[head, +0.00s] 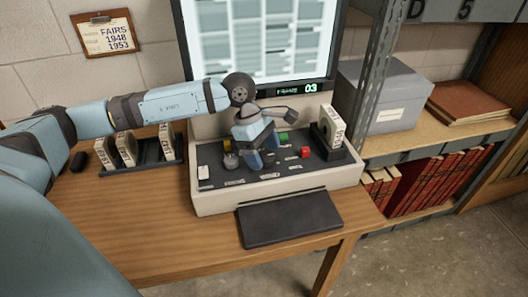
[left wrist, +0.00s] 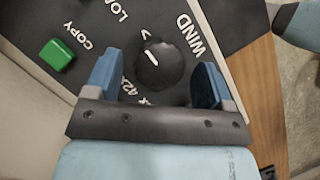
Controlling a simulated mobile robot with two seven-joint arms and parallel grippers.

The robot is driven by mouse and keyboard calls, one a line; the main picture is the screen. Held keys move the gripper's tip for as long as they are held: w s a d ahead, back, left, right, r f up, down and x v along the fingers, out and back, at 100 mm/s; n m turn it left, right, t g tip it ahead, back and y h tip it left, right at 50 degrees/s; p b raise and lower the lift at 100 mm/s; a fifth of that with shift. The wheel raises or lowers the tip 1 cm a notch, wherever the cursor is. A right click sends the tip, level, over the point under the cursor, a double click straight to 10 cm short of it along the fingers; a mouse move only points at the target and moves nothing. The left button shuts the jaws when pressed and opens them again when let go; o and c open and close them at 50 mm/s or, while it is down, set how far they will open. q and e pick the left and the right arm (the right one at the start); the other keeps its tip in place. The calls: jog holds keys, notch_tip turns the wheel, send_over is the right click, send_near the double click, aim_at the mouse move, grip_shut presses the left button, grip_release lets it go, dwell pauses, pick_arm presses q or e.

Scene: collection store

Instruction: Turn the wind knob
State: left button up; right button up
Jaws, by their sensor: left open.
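The wind knob (left wrist: 160,65) is a round black knob with a white pointer line, beside the white label WIND, in the left wrist view. My left gripper (left wrist: 159,60) is open. Its two blue fingers stand on either side of the knob, with a visible gap on each side; I cannot tell how deep they reach. In the head view the left gripper (head: 262,158) points down over the middle of the console (head: 215,200), and its fingers largely hide the knob there. My right gripper is not in view.
A green button (left wrist: 56,54) labelled COPY sits near the knob. A red button (head: 305,152) is to the right on the console. A reel box (head: 332,127) stands at its right end, a lit screen (head: 262,40) behind. A rack of boxes (head: 140,165) is left.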

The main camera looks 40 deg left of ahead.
pick_arm(q)
jog(key=v, duration=0.7)
jog(key=shift+p, duration=0.4)
jog(key=shift+d, duration=0.1)
